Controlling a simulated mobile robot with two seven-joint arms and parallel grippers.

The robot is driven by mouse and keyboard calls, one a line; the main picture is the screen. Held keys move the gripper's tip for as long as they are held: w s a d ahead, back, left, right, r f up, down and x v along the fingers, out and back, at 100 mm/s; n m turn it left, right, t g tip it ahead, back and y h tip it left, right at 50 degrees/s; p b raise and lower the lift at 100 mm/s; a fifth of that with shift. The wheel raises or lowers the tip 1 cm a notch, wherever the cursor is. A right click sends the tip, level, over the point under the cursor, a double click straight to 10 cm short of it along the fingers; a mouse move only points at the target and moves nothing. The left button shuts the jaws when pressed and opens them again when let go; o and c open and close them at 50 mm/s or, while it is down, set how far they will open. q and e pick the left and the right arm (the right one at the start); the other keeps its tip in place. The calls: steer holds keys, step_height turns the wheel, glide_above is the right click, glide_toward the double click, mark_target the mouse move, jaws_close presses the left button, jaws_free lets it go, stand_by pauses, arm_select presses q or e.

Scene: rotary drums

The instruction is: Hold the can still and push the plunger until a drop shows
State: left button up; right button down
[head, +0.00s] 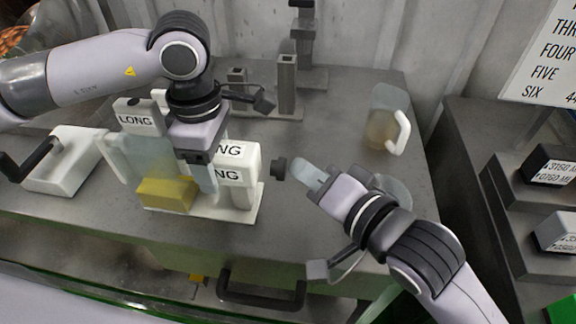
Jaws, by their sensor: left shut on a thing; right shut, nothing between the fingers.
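The can appears as a clear-walled box with a yellow mass (165,194) at its bottom, on a white base plate (235,213). White blocks marked "NG" (243,165) stand at its right. A dark knob (279,168), apparently the plunger, sticks out to the right of them. My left gripper (198,170) comes down from above and is shut on the can; the exact contact is partly hidden. My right gripper (308,176) is shut and empty, its tips pointing left at the knob with a small gap. I cannot make out a drop.
A clear jug (384,122) with a white handle stands at the back right of the grey bench. A white tray-like block (68,160) with a black handle is at left. Grey posts (287,88) stand behind. A dark bar handle (262,293) is on the front edge.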

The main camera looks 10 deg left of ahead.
steer(key=shift+a, duration=0.9)
stand_by(0.5)
steer(key=shift+d, duration=1.65)
steer(key=shift+d, duration=2.5)
stand_by(1.0)
steer(key=d, duration=0.4)
steer(key=shift+a, duration=0.1)
